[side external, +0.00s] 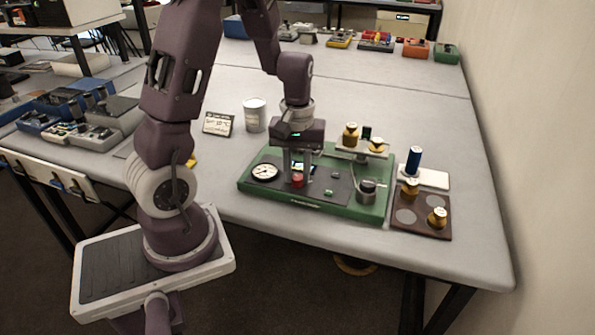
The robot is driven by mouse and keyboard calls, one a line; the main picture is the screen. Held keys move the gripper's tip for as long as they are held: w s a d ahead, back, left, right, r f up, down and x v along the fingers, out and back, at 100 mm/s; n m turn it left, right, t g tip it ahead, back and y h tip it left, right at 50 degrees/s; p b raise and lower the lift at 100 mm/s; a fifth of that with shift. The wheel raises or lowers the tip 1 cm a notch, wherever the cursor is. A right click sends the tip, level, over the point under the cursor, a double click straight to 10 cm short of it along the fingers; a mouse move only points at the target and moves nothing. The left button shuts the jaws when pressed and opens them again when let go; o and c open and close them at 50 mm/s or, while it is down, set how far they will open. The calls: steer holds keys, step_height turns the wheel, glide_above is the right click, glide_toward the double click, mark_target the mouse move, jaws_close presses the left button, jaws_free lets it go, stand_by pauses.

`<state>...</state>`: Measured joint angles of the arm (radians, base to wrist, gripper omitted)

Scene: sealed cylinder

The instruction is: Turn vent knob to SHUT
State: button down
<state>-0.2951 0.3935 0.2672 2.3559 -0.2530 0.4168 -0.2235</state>
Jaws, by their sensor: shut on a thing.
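The green apparatus base (318,206) stands on the table near its front edge, with a dark top panel. My gripper (298,178) points straight down over the left part of this panel, and its two fingers are closed around a small red knob (297,181). This red knob appears to be the vent knob; its markings are too small to read. A round white dial gauge (264,172) sits just left of the fingers. A small display (303,168) is partly hidden behind the fingers.
Brass weights (350,135) stand on a raised white platform at the apparatus's back right. A dark cylinder (368,190) sits at its right. A white can (254,115) and a card (217,123) stand behind left.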

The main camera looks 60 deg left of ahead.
mark_target(297, 177)
steer(key=c, duration=1.2)
jaws_free()
steer(key=shift+o, duration=0.2)
steer(key=shift+r, duration=0.15)
step_height(297, 177, up, 7)
steer(key=shift+f, duration=0.1)
